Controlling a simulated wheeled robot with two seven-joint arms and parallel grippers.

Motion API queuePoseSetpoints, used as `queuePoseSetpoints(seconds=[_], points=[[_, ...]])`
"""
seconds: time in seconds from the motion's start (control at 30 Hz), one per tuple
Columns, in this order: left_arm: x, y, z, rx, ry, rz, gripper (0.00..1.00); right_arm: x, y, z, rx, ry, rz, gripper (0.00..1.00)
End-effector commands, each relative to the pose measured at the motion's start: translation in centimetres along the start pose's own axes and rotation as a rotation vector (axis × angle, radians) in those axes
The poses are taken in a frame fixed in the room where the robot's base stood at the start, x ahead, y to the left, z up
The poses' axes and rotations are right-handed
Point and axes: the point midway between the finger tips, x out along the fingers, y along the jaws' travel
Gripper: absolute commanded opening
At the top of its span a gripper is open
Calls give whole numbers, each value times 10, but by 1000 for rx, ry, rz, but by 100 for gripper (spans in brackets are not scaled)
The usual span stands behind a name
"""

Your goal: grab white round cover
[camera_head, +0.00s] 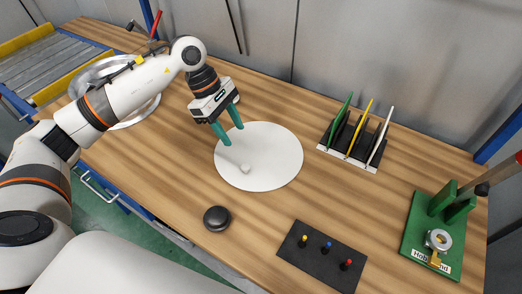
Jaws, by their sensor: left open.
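The white round cover (275,162) lies flat on the wooden table, near the middle of the head view. A small white knob (245,168) stands on its left part. My left gripper (231,132) has two green fingers and is open and empty. It reaches down from the upper left, and its fingertips are over or beside the cover's upper left edge, short of the knob. I cannot tell whether the fingertips touch the cover. My right gripper does not show in the head view.
A black round puck (216,218) sits below the cover. A rack (350,145) with green, yellow and white plates stands at the upper right. A black board (322,256) with coloured pegs and a green fixture (432,235) are at the lower right. A metal wheel rim (92,75) lies behind my left arm.

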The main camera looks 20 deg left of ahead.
Motion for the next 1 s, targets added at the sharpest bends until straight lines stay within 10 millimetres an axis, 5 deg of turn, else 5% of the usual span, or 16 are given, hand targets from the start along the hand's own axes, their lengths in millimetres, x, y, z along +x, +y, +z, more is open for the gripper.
queuePoseSetpoints(seconds=[1.0], points=[[116,8,16,3,-30,11,47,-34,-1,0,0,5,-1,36]])
